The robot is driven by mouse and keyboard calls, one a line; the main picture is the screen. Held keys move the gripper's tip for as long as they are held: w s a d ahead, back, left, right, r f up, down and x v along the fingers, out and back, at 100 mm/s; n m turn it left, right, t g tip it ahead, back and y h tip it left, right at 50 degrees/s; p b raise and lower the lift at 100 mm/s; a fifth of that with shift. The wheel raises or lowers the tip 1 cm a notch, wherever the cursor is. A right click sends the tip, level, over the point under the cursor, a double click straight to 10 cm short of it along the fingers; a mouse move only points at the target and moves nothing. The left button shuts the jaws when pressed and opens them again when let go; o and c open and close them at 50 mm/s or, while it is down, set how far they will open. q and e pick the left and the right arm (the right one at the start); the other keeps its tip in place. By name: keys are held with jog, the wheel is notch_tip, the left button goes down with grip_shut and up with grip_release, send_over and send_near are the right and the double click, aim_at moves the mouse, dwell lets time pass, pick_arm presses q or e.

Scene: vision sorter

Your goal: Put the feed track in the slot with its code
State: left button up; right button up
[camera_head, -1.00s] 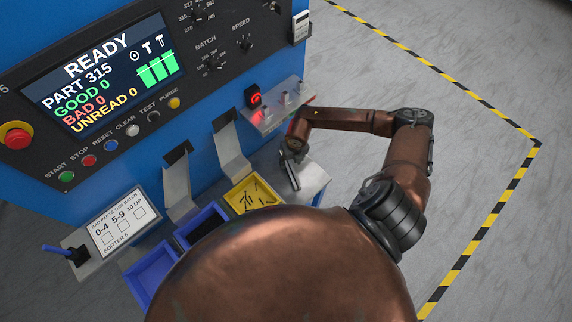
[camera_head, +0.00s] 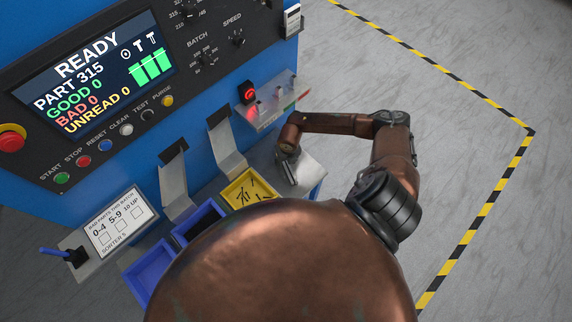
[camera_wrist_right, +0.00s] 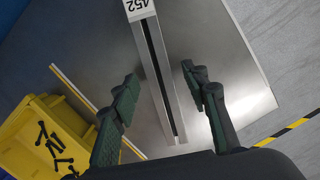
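The feed track (camera_wrist_right: 157,70) is a long silver channel with a dark groove and a white label reading 452, upside down in the right wrist view. It lies on the bare metal shelf (camera_wrist_right: 215,60). My right gripper (camera_wrist_right: 160,77) is open, with one dark green finger on each side of the track and a gap to each. In the head view the right gripper (camera_head: 287,155) is over the track (camera_head: 290,172), partly hiding it. A ledge (camera_head: 268,114) with small posts and red light is on the machine behind; its slots and codes are too small to read. My left gripper is not in view.
A yellow bin (camera_head: 233,198) holding several dark screws stands left of the track, also in the wrist view (camera_wrist_right: 20,135). Blue bins (camera_head: 150,270) and metal chutes (camera_head: 226,152) are further left. Floor right of the shelf is clear.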

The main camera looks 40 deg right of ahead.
grip_shut()
dwell(0.6)
